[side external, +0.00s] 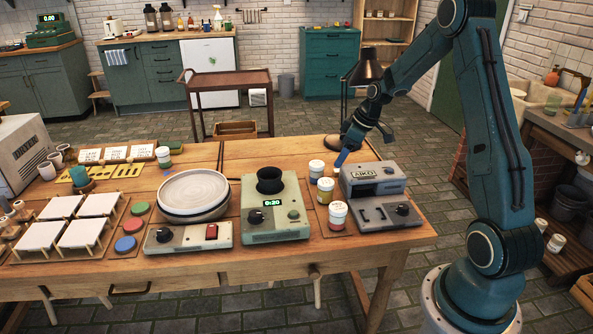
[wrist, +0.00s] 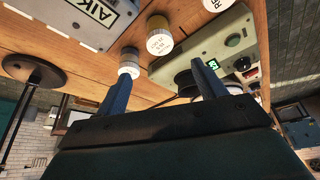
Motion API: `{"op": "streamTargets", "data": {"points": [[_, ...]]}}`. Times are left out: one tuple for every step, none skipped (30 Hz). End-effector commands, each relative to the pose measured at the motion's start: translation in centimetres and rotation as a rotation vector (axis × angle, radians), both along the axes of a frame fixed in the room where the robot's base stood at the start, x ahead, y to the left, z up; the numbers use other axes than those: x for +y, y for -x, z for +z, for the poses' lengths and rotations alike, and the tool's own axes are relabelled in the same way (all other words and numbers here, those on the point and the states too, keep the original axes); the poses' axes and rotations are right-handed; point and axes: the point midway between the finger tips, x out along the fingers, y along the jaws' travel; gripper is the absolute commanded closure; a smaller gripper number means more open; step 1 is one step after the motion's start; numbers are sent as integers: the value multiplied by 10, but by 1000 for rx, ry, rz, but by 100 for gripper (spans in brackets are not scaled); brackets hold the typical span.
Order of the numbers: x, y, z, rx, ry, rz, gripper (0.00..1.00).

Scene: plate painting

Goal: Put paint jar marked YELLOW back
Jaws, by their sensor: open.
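The paint jar with yellow paint (side external: 325,190) stands upright on the wooden table, in the middle of a short row of white-lidded jars. It also shows in the wrist view (wrist: 159,37), where its lid lettering is too small to read surely. My gripper (side external: 341,160) is open and empty, just above and right of the row's far end. In the wrist view the gripper's fingers (wrist: 163,86) are spread apart with nothing between them, and the yellow jar is beyond them. The gripper is apart from the yellow jar.
A red paint jar (side external: 337,216) stands in front and another jar (side external: 316,168) behind.

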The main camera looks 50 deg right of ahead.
Motion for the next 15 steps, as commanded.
{"op": "streamTargets", "data": {"points": [[1,0,1,0,0,0,30],[1,0,2,0,1,1,30],[3,0,3,0,2,0,30],[4,0,5,0,4,1,30],[6,-1,8,0,5,0,30],[10,-1,11,2,6,-1,30],[13,0,14,2,7,-3,30],[16,0,19,3,10,-3,30],[22,0,25,3,13,-4,30],[27,0,30,3,15,-4,30],[32,1,35,6,17,-6,30],[40,2,43,7,21,-9,30],[46,3,50,7,24,-12,30],[52,4,56,8,27,-14,30],[62,7,65,10,30,-17,30]]}}
